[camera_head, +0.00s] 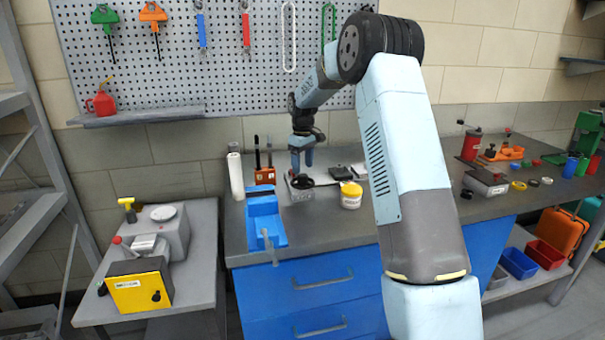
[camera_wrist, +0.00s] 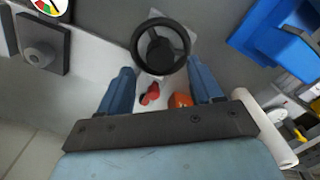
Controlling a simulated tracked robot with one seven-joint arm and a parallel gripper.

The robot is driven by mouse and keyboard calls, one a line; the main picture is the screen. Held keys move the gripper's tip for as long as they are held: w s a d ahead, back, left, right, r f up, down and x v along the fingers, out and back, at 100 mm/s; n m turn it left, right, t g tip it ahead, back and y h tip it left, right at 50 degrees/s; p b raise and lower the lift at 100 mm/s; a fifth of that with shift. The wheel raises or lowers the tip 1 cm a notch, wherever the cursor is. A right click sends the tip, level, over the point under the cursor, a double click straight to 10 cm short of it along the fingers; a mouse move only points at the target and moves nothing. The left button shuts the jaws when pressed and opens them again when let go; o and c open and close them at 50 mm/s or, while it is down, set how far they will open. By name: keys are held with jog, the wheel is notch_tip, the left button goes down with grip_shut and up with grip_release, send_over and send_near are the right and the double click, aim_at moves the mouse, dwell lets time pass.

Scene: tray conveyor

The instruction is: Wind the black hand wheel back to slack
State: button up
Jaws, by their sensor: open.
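The black hand wheel (camera_head: 301,182) sits on top of a small grey box (camera_head: 318,195) on the workbench. In the wrist view the wheel (camera_wrist: 160,47) shows as a ring with spokes, just past my fingertips and centred between them. My gripper (camera_head: 302,164) points down above the wheel. In the wrist view its two blue fingers (camera_wrist: 162,68) are spread apart with nothing held between them. I cannot tell whether a fingertip touches the rim. A small red part (camera_wrist: 150,94) and an orange part (camera_wrist: 180,100) show between the fingers.
A blue vise-like fixture (camera_head: 264,222) stands left of the box, and a yellow-white jar (camera_head: 351,195) to its right. An orange tool holder (camera_head: 265,175) and a white roll (camera_head: 236,176) stand behind. A gauge (camera_wrist: 47,5) shows in the wrist view. The bench front is clear.

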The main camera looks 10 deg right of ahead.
aim_at(303, 175)
notch_tip(303, 175, up, 9)
jog(key=shift+r, duration=0.2)
dwell(0.4)
jog(key=s+r+m+t, duration=0.15)
jog(key=s+r, duration=0.45)
jog(key=s, duration=0.6)
jog(key=s+r+m+t, duration=0.1)
jog(key=s+r+m, duration=0.1)
jog(key=s+r, duration=0.75)
jog(key=s+f+m+t, duration=0.1)
jog(key=s+f, duration=0.3)
jog(key=s, duration=1)
jog(key=s+f+m+t, duration=0.2)
jog(key=s+f+m, duration=0.1)
jog(key=s, duration=1)
jog(key=shift+s+d+f, duration=0.15)
jog(key=shift+s+f, duration=0.25)
jog(key=shift+f, duration=0.3)
